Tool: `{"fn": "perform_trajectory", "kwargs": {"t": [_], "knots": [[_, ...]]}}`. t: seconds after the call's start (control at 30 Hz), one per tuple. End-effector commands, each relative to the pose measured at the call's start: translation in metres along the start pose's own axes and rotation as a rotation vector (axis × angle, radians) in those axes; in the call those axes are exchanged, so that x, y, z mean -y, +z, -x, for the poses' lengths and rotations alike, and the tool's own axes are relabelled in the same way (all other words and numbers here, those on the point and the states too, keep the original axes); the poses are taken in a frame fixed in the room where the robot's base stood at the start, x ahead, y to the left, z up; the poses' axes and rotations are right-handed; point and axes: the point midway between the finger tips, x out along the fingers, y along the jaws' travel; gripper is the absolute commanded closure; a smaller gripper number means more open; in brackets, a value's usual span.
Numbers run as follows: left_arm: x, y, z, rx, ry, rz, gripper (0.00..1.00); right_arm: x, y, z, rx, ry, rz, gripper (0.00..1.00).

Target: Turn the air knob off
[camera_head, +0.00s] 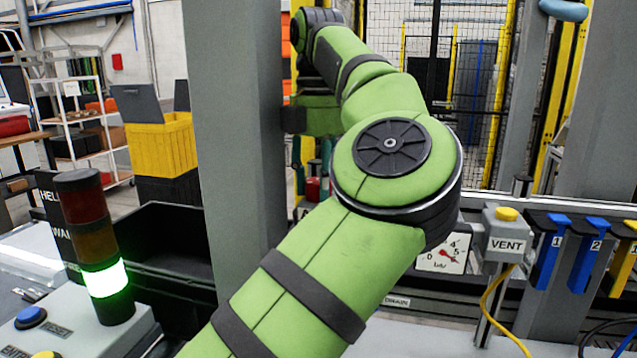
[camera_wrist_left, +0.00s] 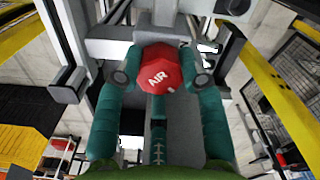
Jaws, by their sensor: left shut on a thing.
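The air knob (camera_wrist_left: 168,70) is a red, many-sided knob marked AIR in the left wrist view. My left gripper (camera_wrist_left: 161,76) has its teal fingers on both sides of it and is shut on it. In the head view a small red part of the knob (camera_head: 312,190) shows low behind my green arm, just right of the grey post. There my left gripper (camera_head: 313,172) reaches down to it and is largely hidden by the arm. My right gripper is in neither view.
A pressure gauge (camera_head: 443,252) and a grey VENT box (camera_head: 505,236) with a yellow button stand right of my arm. Numbered blue tags (camera_head: 550,254) hang farther right. A thick grey post (camera_head: 235,120) stands left. A stack light (camera_head: 105,280) glows green, before a black bin (camera_head: 160,255).

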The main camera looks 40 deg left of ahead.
Motion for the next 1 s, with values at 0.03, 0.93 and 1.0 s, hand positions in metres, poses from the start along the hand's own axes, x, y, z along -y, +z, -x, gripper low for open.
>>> {"fn": "perform_trajectory", "kwargs": {"t": [0.03,0.93,1.0], "knots": [[0.0012,-0.0002,-0.005,-0.005,-0.015,-0.016,0.93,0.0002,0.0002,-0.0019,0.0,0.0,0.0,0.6],[0.0009,0.0,-0.0033,-0.003,-0.011,-0.084,0.37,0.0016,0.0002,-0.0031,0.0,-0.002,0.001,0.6],[0.0007,0.0,-0.0026,-0.002,-0.009,-0.084,0.37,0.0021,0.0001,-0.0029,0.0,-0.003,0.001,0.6]]}}
